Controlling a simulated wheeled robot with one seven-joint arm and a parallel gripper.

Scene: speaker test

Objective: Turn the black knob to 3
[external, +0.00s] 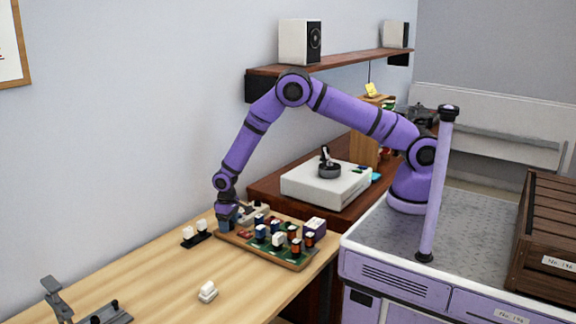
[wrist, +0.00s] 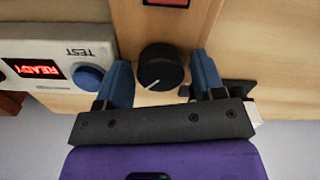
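The black knob (wrist: 161,66) is in the wrist view, on a light wooden surface. A white pointer line on it points toward the lower left of the picture; no scale numbers can be read. My gripper (wrist: 160,72) is open, with one blue finger on each side of the knob. Narrow gaps seem to show between the fingers and the knob, so contact is not clear. In the external view my gripper (external: 227,222) is low at the left end of the wooden board (external: 300,266); the knob is hidden there.
A white box with a red READY display (wrist: 41,69) and a blue button (wrist: 88,77) is left of the knob. A red display (wrist: 166,2) is above it. Several small components stand on the board.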

